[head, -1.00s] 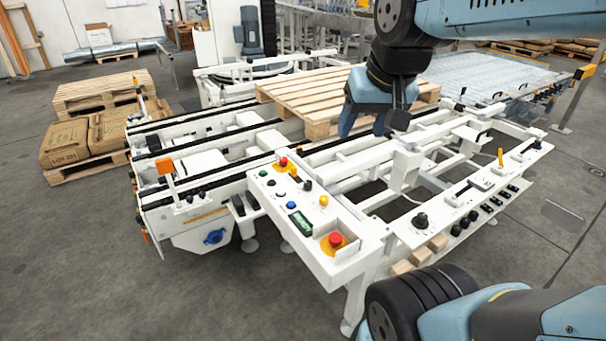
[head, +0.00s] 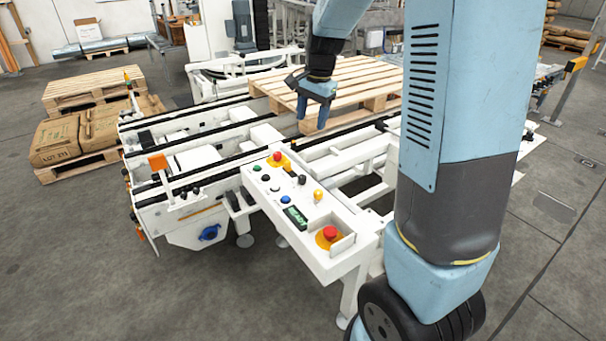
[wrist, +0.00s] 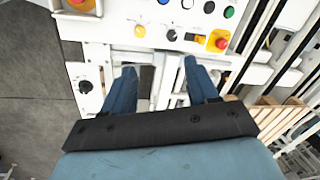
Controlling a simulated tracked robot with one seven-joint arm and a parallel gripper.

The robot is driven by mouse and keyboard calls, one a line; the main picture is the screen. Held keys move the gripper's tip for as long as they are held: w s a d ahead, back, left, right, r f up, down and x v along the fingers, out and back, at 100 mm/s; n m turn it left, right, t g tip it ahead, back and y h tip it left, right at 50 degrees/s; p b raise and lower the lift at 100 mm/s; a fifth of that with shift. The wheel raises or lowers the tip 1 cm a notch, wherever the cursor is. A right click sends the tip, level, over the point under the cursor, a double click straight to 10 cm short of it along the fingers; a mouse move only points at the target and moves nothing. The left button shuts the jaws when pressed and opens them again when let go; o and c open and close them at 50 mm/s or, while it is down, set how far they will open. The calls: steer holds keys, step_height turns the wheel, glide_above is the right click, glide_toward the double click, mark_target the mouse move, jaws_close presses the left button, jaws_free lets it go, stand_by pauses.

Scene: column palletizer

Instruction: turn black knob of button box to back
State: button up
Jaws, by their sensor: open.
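The white button box (head: 325,262) stands at the front of the conveyor in the head view. Its black knob (head: 301,180) stands up between the red button at the back and a yellow knob (head: 318,195). In the wrist view the black knob (wrist: 172,35) shows near the top, between the yellow knob (wrist: 139,31) and a red button (wrist: 221,43). My gripper (head: 314,122) is above the conveyor beside the wooden pallet, behind the box. Its blue fingers (wrist: 159,68) are apart with nothing held, and the knob is beyond their tips in the wrist view.
A wooden pallet (head: 345,84) lies on the conveyor close to my gripper. Another red button (head: 330,232) sits at the near end of the box. An orange sensor (head: 158,162) stands at left. My arm hides much of the right side. Floor at front left is clear.

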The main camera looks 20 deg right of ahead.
mark_target(302, 176)
steer(key=w+f+m+g+h, duration=0.15)
steer(key=w+f+m, duration=0.25)
steer(key=w+f, duration=0.65)
steer(key=shift+y, duration=0.25)
steer(key=f, duration=0.5)
steer(key=s+f, duration=0.1)
steer(key=f, duration=0.9)
steer(key=shift+s+a+f, duration=0.1)
steer(key=shift+s+f, duration=0.15)
steer(key=c, duration=1)
steer(key=shift+c, duration=0.2)
